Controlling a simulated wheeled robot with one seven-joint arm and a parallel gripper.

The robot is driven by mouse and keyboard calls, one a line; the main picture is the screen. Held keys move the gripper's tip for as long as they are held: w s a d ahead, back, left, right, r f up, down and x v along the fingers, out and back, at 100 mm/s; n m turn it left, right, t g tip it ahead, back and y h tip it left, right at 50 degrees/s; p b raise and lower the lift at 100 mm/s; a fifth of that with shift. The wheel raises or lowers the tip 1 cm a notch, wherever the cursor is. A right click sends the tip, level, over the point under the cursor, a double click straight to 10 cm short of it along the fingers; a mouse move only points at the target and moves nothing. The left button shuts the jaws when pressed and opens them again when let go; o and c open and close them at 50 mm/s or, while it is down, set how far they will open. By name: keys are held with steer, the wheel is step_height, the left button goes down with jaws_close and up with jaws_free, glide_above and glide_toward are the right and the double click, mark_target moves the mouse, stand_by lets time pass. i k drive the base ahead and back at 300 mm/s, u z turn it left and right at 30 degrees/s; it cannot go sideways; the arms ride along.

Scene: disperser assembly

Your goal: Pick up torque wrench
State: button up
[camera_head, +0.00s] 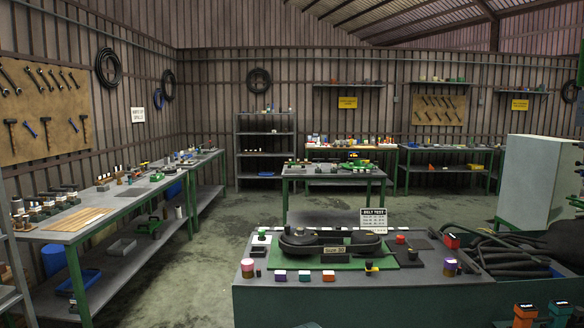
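I cannot make out a torque wrench for certain in the head view. Several dark wrench-like tools (55,77) hang on the tan tool board (62,102) on the left wall, with hammer-like tools below them. More small dark tools hang on a second tan board (457,119) on the back wall, too far off to tell apart. My gripper is not in view.
A long green-legged bench (72,222) runs along the left wall. A bench (300,305) with a green mat and black belt stands close in front. A middle table (310,172) and grey cabinet (527,180) stand beyond. The floor (215,245) between the benches is clear.

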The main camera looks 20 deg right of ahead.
mark_target(318, 165)
steer(key=u, duration=0.25)
steer(key=i, duration=4.55)
steer(key=z, duration=1.65)
steer(key=i, duration=3.35)
steer(key=z, duration=0.05)
